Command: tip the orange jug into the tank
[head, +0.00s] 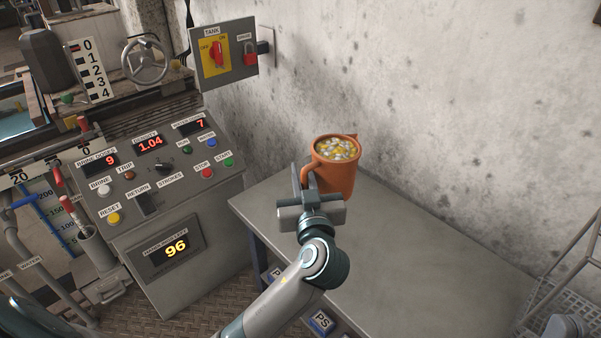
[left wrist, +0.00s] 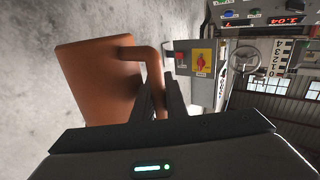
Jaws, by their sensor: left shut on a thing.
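The orange jug (head: 339,178) is upright at the back left part of the grey table, close to the wall. It is filled near the brim with pale and yellow pieces. My left gripper (head: 307,185) is shut on its handle, on the near side. The left wrist view shows the jug (left wrist: 95,82) sideways, with the fingers (left wrist: 160,100) around its handle. The jug's base is hidden behind the gripper, so I cannot tell whether it touches the table. Bluish liquid, possibly the tank (head: 14,126), shows at the far left edge. My right gripper is not in view.
The grey table (head: 410,265) is bare to the right of the jug. A control console (head: 185,225) with lit displays stands left of it. A switch box (head: 224,55) labelled TANK is above the console. The stained wall (head: 430,80) closes off the back.

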